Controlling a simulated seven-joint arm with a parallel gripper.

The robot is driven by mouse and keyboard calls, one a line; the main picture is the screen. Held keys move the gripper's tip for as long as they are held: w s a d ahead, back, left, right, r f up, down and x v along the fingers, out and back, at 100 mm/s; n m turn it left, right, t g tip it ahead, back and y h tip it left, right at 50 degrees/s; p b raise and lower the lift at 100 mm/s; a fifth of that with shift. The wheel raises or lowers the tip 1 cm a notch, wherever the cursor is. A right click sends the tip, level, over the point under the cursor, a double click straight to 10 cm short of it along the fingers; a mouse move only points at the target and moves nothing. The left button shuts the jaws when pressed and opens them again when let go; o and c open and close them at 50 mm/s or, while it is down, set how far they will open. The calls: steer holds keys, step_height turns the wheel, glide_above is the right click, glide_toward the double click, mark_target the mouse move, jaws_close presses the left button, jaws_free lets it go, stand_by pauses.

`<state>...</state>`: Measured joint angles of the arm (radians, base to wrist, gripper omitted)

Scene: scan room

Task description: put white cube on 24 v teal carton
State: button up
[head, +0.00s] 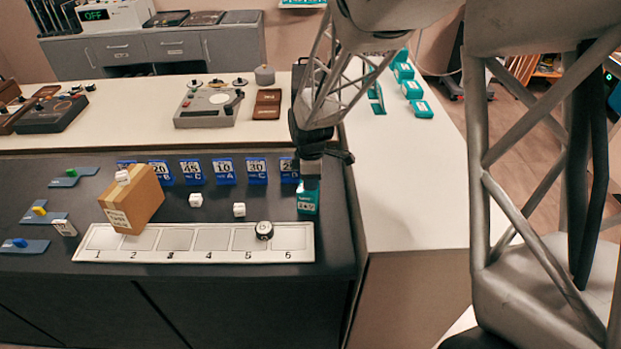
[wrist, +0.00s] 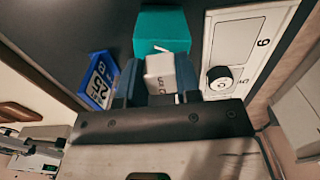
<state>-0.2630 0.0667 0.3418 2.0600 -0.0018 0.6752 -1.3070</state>
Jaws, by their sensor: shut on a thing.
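My gripper (head: 309,178) is shut on a white cube (wrist: 160,70), which sits between the two fingers in the wrist view. Dark print shows on the cube's side. In the head view the held cube is hidden by the fingers. The teal carton (head: 307,203) stands at the right end of the dark bench, directly under or just behind my fingertips. Its small label is hard to read. In the wrist view the carton's plain teal face (wrist: 160,25) shows just beyond the cube. I cannot tell whether cube and carton touch.
A numbered white strip (head: 180,254) with a round black-and-white knob (head: 264,230) lies in front. Blue number cards (head: 225,171) stand left of the carton. Other white cubes (head: 239,209) lie on the bench, one on a cardboard box (head: 132,203). More teal cartons (head: 412,90) are behind right.

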steer(key=o, duration=0.9)
steer(key=shift+f, duration=0.1)
steer(key=shift+r, duration=0.2)
step_height(320, 180, up, 12)
stand_by(0.9)
steer(key=s+d+r+m+t, duration=0.1)
steer(key=s+d+r+m, duration=0.35)
steer(key=s, duration=0.25)
steer(key=s+d+r+m, duration=0.4)
steer(key=s+d, duration=0.2)
steer(key=s, duration=0.1)
steer(key=s+d+m, duration=0.2)
steer(key=s+m, duration=0.1)
steer(key=s, duration=0.2)
steer(key=s+d+r+m+t, duration=0.1)
steer(key=s+d+m, duration=0.1)
steer(key=s, duration=0.4)
steer(key=s+d+m, duration=0.2)
steer(key=s+m, duration=0.2)
steer(key=s, duration=0.2)
steer(key=shift+s+d+r+m+t, duration=0.1)
steer(key=shift+r+m+t, duration=0.15)
steer(key=shift+m+t, duration=0.1)
